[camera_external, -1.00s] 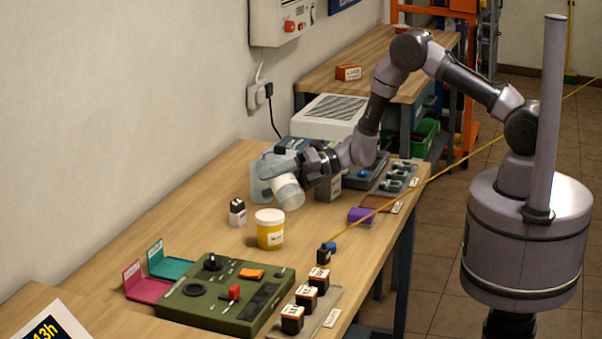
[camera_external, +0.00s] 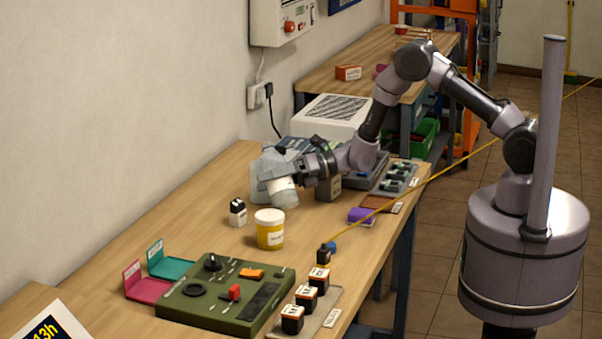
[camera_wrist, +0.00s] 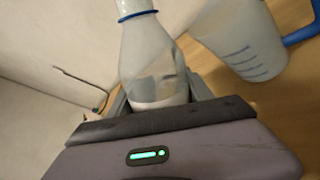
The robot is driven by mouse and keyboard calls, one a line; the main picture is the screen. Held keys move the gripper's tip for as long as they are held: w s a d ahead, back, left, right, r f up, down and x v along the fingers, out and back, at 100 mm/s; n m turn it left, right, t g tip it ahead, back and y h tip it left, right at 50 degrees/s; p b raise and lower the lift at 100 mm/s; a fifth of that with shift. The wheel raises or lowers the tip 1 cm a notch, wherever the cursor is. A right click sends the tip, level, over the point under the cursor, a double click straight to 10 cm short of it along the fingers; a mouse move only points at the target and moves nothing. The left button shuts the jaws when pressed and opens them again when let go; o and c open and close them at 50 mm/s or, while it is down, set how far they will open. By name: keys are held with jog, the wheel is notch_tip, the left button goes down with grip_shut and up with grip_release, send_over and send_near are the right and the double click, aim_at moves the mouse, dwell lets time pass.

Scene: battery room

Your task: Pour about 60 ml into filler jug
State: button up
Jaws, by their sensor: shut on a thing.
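A translucent plastic bottle (camera_wrist: 152,50) with a blue ring at its neck is held in my gripper (camera_wrist: 162,98). Its whitish lower part lies between the fingers. In the external view the bottle (camera_external: 284,196) is tilted above the bench, with my gripper (camera_external: 283,170) shut around it. The translucent filler jug (camera_wrist: 240,42) has graduation marks and a blue handle, and stands close to the right of the bottle in the wrist view. In the external view the jug (camera_external: 259,182) is partly hidden behind the gripper and bottle. I cannot tell whether liquid is flowing or the jug's level.
A green panel (camera_external: 225,298) lies nearer. A grey box (camera_external: 328,187) stands right of the gripper. A yellow cord (camera_external: 430,180) crosses the bench edge.

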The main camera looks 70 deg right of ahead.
jog(key=shift+w+d+f+n+b, duration=0.1)
jog(key=shift+f+n+b, duration=0.3)
jog(key=shift+f+b, duration=0.5)
jog(key=n+t+b, duration=0.1)
jog(key=n+b, duration=0.1)
jog(key=shift+r+b, duration=0.15)
jog(key=shift+b, duration=0.2)
jog(key=shift+r+n+t+p, duration=0.3)
jog(key=shift+r+n+p, duration=0.15)
jog(key=shift+n, duration=0.35)
jog(key=n, duration=0.3)
jog(key=shift+w+t, duration=0.15)
jog(key=shift+t, duration=0.15)
jog(key=shift+r, duration=0.1)
dwell(0.5)
